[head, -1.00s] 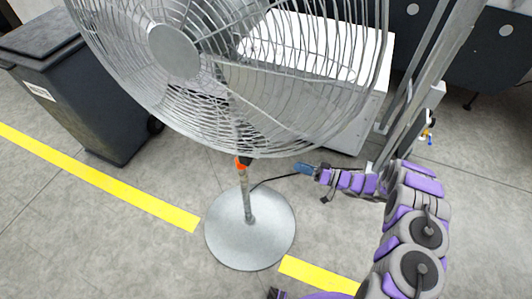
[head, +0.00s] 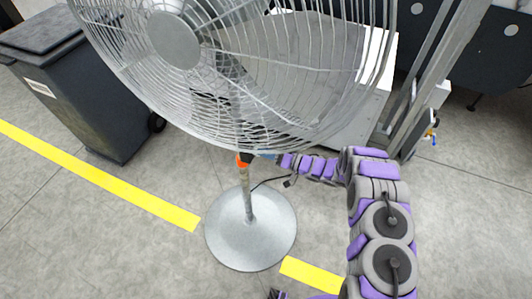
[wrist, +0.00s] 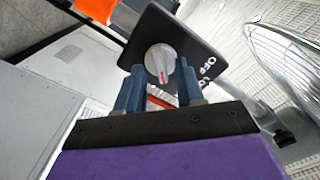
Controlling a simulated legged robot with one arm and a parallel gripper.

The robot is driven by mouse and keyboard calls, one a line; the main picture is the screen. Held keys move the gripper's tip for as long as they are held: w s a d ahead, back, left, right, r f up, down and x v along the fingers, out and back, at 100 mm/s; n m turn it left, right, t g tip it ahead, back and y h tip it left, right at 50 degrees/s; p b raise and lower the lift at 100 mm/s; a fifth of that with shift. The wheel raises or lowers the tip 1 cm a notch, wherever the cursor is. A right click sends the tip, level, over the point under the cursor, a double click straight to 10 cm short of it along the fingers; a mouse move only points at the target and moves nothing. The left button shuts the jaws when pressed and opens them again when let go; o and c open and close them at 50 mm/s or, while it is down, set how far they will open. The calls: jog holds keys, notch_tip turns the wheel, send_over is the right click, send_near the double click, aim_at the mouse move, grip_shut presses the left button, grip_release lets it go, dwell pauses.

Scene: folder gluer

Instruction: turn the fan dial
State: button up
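The fan (head: 174,40) stands on a pole with a round grey base (head: 250,230) in the head view. In the wrist view, its black control box shows "OFF" and "LO" lettering (wrist: 209,68) and a round grey dial (wrist: 161,62) with a red mark. My gripper (wrist: 160,80) has its two blue fingers apart, one on each side of the dial's lower part, with nothing seen held between them. I cannot tell whether the fingers touch the dial. In the head view, the gripper is at the pole just below the cage, mostly hidden.
An orange collar (head: 243,160) sits on the pole near the control box. A black cable hangs beside the pole. A dark bin (head: 85,95) stands at the left, a white cabinet (head: 365,110) behind the fan. Yellow tape (head: 100,178) crosses the open floor.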

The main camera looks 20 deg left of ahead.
jog(key=shift+r, duration=0.1)
grip_shut()
jog(key=shift+d+n, duration=0.1)
jog(key=shift+n, duration=0.2)
dwell(0.4)
jog(key=shift+s+n+b, duration=0.2)
jog(key=shift+n+b, duration=0.9)
jog(key=shift+n, duration=3.2)
jog(key=shift+s+n+b, duration=0.15)
jog(key=shift+n+b, duration=0.9)
jog(key=shift+n, duration=3.25)
grip_release()
